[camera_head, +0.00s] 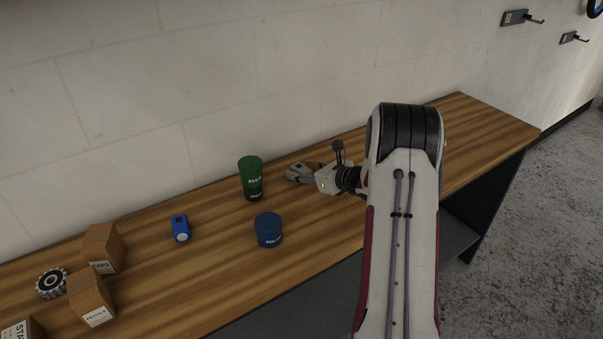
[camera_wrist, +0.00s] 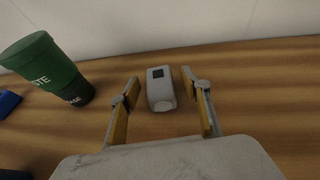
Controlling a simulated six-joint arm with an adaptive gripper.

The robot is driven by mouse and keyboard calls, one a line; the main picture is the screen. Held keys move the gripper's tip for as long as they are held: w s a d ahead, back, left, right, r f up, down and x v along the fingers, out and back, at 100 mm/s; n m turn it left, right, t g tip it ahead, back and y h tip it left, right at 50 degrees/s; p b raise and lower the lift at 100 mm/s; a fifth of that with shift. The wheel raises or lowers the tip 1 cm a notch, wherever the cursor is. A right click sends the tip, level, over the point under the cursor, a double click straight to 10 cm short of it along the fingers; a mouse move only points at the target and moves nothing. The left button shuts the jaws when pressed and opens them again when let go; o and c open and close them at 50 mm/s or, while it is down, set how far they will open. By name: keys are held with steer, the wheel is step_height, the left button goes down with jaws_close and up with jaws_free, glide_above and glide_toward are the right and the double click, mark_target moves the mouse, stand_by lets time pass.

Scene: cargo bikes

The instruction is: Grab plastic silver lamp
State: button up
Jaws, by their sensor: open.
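The silver lamp (camera_wrist: 161,89) is a small grey block with rounded edges and a dark square on top. In the wrist view it lies on the wooden table between and slightly beyond my open gripper's fingertips (camera_wrist: 160,84), with a gap on each side. In the head view my gripper (camera_head: 297,172) is low over the table near the wall, to the right of the green cup. The lamp cannot be made out clearly there.
A green cup (camera_head: 250,178) stands left of my gripper, and a blue container (camera_head: 268,230) stands nearer the front edge. A blue lamp-like object (camera_head: 180,228), cardboard boxes (camera_head: 102,248) and a toothed wheel (camera_head: 51,283) are farther left. The wall (camera_head: 200,90) runs close behind.

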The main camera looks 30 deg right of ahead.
mark_target(303, 169)
steer(key=c, duration=1.2)
steer(key=shift+r, duration=0.1)
steer(key=shift+r, duration=4.9)
